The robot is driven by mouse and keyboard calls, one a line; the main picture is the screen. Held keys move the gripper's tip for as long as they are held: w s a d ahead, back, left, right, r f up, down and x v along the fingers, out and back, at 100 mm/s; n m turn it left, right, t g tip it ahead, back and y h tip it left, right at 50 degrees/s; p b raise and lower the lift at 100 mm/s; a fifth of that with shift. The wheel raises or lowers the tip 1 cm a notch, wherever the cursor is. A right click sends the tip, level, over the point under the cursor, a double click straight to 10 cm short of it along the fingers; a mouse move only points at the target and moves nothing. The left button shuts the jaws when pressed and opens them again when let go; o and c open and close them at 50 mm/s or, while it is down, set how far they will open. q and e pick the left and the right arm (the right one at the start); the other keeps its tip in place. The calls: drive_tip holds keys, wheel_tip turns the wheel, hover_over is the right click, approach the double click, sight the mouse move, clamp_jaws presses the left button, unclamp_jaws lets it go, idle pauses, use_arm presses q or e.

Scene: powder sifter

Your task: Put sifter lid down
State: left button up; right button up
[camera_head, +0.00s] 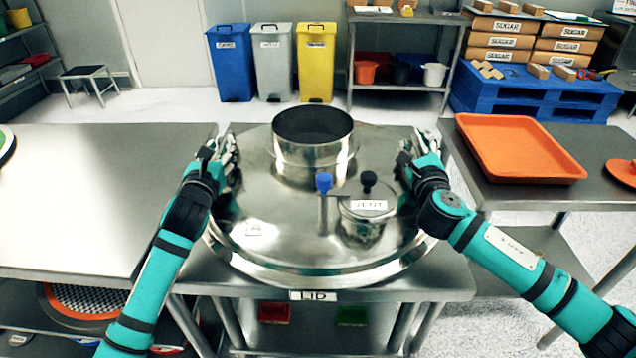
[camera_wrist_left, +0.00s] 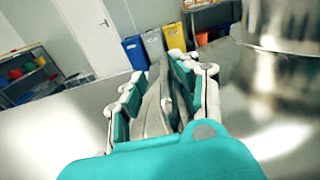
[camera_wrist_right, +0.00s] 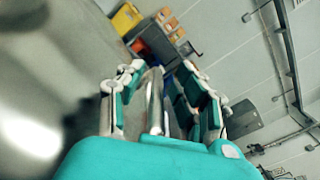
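The sifter lid (camera_head: 275,225) is a large round shiny steel disc with a raised central collar (camera_head: 310,155), a blue-topped lever and a smaller capped port marked VENT (camera_head: 367,205). It lies level over the middle table, whose front label reads LID. My left gripper (camera_head: 222,150) is at the lid's left side and my right gripper (camera_head: 412,150) at its right side. In the left wrist view, the fingers (camera_wrist_left: 160,90) stand apart around a grey metal strip. In the right wrist view, the fingers (camera_wrist_right: 160,90) stand apart around a curved metal bar. The lid's underside is hidden.
On the right, a table holds an orange tray (camera_head: 515,148) and an orange round piece (camera_head: 622,172). A round mesh screen (camera_head: 95,300) sits on a low shelf at the left. Bins stand behind.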

use_arm(q)
drive_tip(key=shift+s+d+r, duration=0.1)
drive_tip(key=shift+r, duration=0.55)
drive_tip(key=shift+s, duration=0.3)
use_arm(e)
drive_tip(key=shift+f, duration=0.1)
use_arm(q)
drive_tip(key=s, duration=0.7)
drive_tip(key=s+f, duration=0.1)
drive_tip(key=s, duration=0.3)
drive_tip(key=shift+s+a, duration=0.1)
drive_tip(key=shift+a, duration=0.25)
use_arm(e)
drive_tip(key=shift+s, duration=0.2)
use_arm(q)
drive_tip(key=shift+s, duration=0.1)
use_arm(e)
drive_tip(key=s, duration=1.2)
drive_tip(key=shift+a, duration=0.2)
